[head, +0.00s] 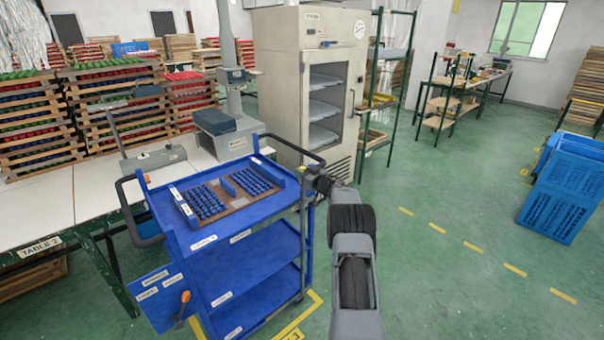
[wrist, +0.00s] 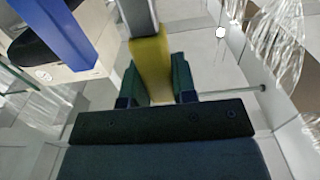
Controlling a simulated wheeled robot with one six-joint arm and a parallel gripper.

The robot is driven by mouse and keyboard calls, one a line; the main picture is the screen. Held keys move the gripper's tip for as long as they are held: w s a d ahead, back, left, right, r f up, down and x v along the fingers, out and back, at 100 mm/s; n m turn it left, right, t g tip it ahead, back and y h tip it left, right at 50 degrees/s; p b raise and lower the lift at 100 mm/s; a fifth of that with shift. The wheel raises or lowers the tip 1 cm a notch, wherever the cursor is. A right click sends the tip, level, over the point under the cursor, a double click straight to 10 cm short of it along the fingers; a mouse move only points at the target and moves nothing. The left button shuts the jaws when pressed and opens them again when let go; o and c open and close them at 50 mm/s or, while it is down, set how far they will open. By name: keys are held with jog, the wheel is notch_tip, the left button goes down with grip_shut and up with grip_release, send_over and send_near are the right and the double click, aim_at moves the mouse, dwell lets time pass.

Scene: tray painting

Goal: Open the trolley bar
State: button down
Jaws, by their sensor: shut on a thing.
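The blue trolley (head: 235,248) stands left of my arm in the head view, with a dark curved handle at each end. The trolley bar (head: 303,230) is a grey upright bar along its right front corner, with a yellow part near the top. My gripper (head: 313,178) is at the top of this bar. In the wrist view, my gripper (wrist: 157,88) has its two dark green fingers on either side of the bar's yellow part (wrist: 150,60), shut on it. The bar's far end is out of the wrist view.
A wooden tray (head: 228,205) with rows of blue pieces lies on the trolley top. A cream cabinet (head: 285,80) stands behind the trolley, and a white table (head: 95,190) is to the left. Blue crates (head: 562,200) stand far right. The green floor right of my arm is clear.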

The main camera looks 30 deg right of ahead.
jog(key=c, duration=0.9)
grip_release()
jog(key=shift+d, duration=0.1)
jog(key=s, duration=0.4)
jog(key=s+d+b, duration=0.1)
jog(key=s, duration=0.4)
jog(key=s+d+b, duration=0.1)
jog(key=s, duration=0.3)
jog(key=shift+s+d, duration=0.2)
jog(key=shift+s, duration=0.1)
jog(key=shift+c, duration=0.2)
